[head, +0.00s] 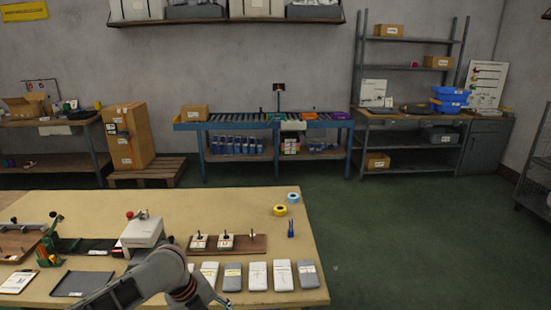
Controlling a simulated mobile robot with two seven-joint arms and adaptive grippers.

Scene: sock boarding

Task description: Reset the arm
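One arm of mine, which I take as the left, comes in at the bottom left over the worktable (175,203). It bends over the table's front part. Its gripper (221,299) is small at the bottom edge, just in front of the row of flat packs, partly cut off and hidden by the wrist. I cannot tell whether its fingers are open or shut, and no held object shows. My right arm and gripper are not in view. The row has several flat white and grey packs, such as a white pack (258,276) and a grey pack (308,274).
A brown board (252,244) with white blocks lies behind the packs. A white device (142,233), a green press (48,245) and a dark tray (82,283) are at left. Yellow tape (280,210) and blue tape (293,197) lie back right. Floor right of the table is clear.

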